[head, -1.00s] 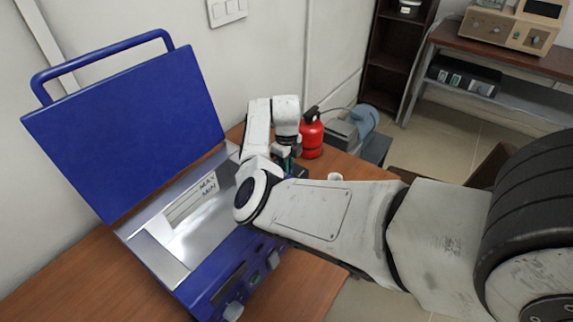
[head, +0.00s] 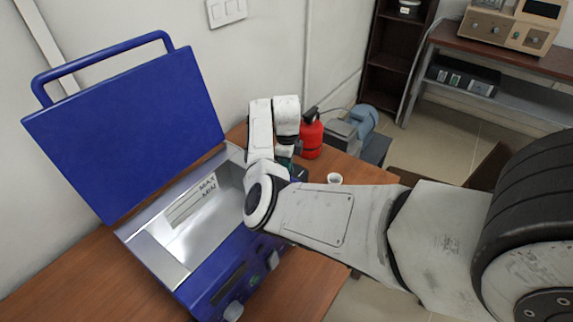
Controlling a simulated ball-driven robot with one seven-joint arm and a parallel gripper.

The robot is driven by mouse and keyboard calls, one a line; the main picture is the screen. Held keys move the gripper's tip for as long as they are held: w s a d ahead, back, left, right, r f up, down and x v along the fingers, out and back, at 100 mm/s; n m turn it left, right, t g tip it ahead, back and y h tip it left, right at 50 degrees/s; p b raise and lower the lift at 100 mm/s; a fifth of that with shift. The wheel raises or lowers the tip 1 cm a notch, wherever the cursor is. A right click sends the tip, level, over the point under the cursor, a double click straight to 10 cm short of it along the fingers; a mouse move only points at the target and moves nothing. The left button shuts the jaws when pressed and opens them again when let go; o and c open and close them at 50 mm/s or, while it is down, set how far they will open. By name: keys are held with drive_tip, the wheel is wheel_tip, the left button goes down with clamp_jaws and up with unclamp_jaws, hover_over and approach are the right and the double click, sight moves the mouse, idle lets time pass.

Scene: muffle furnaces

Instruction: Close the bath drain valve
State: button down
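The blue water bath (head: 215,283) stands on the wooden table with its blue lid (head: 130,125) raised. Its metal basin (head: 185,228) is open and shows MAX and MIN marks on the inner wall. Knobs are on its front, one near the lower corner (head: 233,311). I cannot make out the drain valve; my arm covers the bath's right end. My gripper (head: 285,162) is beyond the bath's right end, mostly hidden behind my wrist, and its fingers cannot be seen clearly.
A red extinguisher-like bottle (head: 312,138) stands close behind my wrist. A small white cup (head: 335,178) is on the table (head: 310,284) to the right. A grey-blue pump (head: 352,127) stands farther back. The wall is close behind the bath.

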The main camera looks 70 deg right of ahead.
drive_tip(key=n, duration=0.3)
drive_tip(key=shift+d+n, duration=0.2)
drive_tip(key=shift+n, duration=0.2)
drive_tip(key=n, duration=0.1)
drive_tip(key=n+p, duration=0.1)
drive_tip(key=n, duration=0.1)
drive_tip(key=shift+w+d+n, duration=0.2)
drive_tip(key=shift+n, duration=0.1)
drive_tip(key=n, duration=0.6)
drive_tip(key=shift+w+d+p, duration=0.15)
drive_tip(key=shift+w+p, duration=0.2)
drive_tip(key=shift+p, duration=0.05)
drive_tip(key=shift+n, duration=0.4)
drive_tip(key=c, duration=1.1)
unclamp_jaws()
wheel_tip(320, 180, up, 11)
drive_tip(key=b, duration=0.1)
drive_tip(key=shift+f, duration=0.1)
